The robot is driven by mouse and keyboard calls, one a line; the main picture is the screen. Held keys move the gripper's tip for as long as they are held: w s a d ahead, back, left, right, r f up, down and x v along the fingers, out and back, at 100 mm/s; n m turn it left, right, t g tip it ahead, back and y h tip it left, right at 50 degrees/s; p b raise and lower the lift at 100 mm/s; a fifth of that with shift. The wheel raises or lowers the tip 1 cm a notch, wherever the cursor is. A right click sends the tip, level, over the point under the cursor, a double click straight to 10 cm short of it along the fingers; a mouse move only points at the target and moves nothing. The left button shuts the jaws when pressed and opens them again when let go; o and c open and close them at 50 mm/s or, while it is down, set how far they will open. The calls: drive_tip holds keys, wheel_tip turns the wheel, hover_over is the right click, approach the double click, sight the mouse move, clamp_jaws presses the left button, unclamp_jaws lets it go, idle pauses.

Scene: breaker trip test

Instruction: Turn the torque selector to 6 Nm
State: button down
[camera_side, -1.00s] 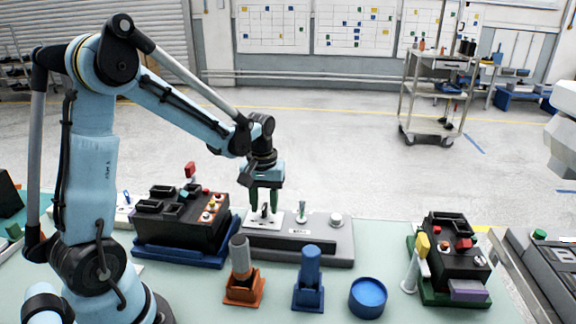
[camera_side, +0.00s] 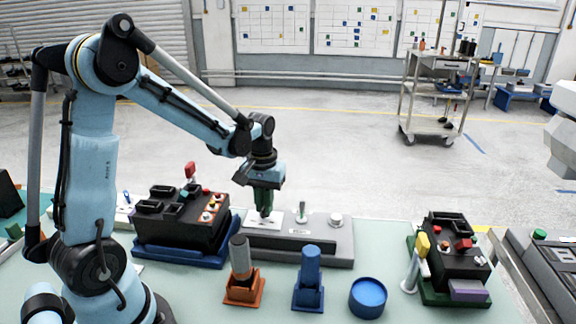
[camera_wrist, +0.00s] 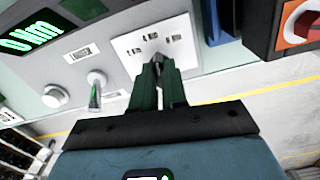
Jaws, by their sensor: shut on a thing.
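The plate (camera_side: 262,218) is on the left part of a grey panel box (camera_side: 315,243). My gripper (camera_side: 264,212) points down at the plate. In the wrist view its green fingers (camera_wrist: 158,80) are shut on the selector knob, which they partly hide. The knob's pointer direction cannot be told.
A second, green-marked lever (camera_wrist: 95,90) and a round white knob (camera_wrist: 55,96) are on the same panel, beside a green display (camera_wrist: 30,38). A black breaker unit (camera_side: 185,220) stands close on the left. Orange (camera_side: 243,285) and blue (camera_side: 308,290) holders stand in front.

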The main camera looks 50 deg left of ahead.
drive_tip(key=m, duration=0.4)
drive_tip(key=shift+m, duration=1.6)
drive_tip(key=c, duration=1.2)
unclamp_jaws()
drive_tip(key=shift+o, duration=0.2)
drive_tip(key=shift+r, duration=0.1)
wheel_tip(320, 180, up, 12)
